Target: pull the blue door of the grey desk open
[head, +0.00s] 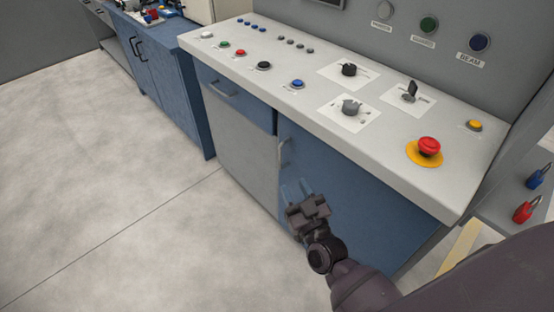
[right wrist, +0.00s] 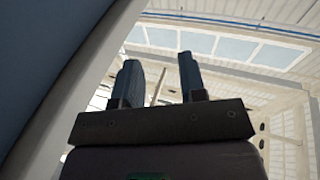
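The blue door (head: 350,190) is on the front of the grey desk (head: 240,165), below the control top, and looks shut. A blue surface at the left there is probably the door. My left gripper is in neither view.
The desk top (head: 320,90) juts over the door and carries buttons, knobs and a red emergency stop (head: 429,146). A blue drawer (head: 235,95) is left of the door. A blue cabinet (head: 175,75) stands further left. The floor (head: 110,190) in front is clear.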

